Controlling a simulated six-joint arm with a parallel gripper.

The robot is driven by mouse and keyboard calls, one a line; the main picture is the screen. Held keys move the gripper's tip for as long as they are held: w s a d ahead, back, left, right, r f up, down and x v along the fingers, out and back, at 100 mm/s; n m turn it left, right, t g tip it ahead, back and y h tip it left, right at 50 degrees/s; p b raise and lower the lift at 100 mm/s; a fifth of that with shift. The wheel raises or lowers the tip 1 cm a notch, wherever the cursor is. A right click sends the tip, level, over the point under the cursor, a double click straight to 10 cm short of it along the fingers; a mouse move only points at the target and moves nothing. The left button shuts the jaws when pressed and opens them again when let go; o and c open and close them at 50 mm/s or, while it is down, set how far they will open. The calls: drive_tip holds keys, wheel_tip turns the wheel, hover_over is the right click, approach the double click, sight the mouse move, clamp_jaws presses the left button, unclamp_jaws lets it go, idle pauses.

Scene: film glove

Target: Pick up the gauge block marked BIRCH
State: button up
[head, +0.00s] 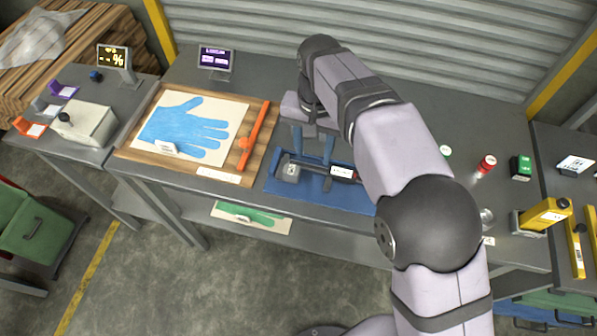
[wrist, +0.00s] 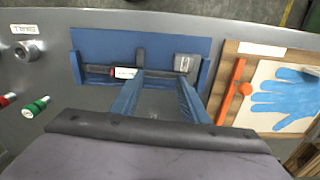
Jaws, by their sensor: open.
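My gripper (head: 312,157) is open and empty, its blue fingers pointing down over the blue tray (head: 278,186). In the wrist view the gripper (wrist: 160,77) spans the near part of the tray (wrist: 205,47). A small grey block (head: 291,171) with a dark mark sits in the tray; it also shows in the wrist view (wrist: 184,63), just beyond one fingertip. A dark sliding gauge with a red part and a white label (head: 341,172) lies along the tray; the label also shows in the wrist view (wrist: 125,72). I cannot read BIRCH on anything.
A wooden board (head: 140,153) with a blue glove cut-out (head: 188,127) and an orange bar (head: 254,135) lies left of the tray. My arm hides the table's middle right.

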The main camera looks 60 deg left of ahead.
hover_over(292, 169)
drive_tip(key=shift+s+d+f+n, duration=0.1)
drive_tip(key=shift+d+f+n, duration=0.1)
drive_tip(key=shift+n, duration=0.1)
drive_tip(key=shift+a+f+p, duration=0.2)
drive_tip(key=shift+f+p, duration=1.65)
drive_tip(key=shift+f, duration=1.75)
drive_tip(key=c, duration=0.8)
drive_tip(key=shift+c, duration=0.2)
drive_tip(key=shift+r, duration=0.1)
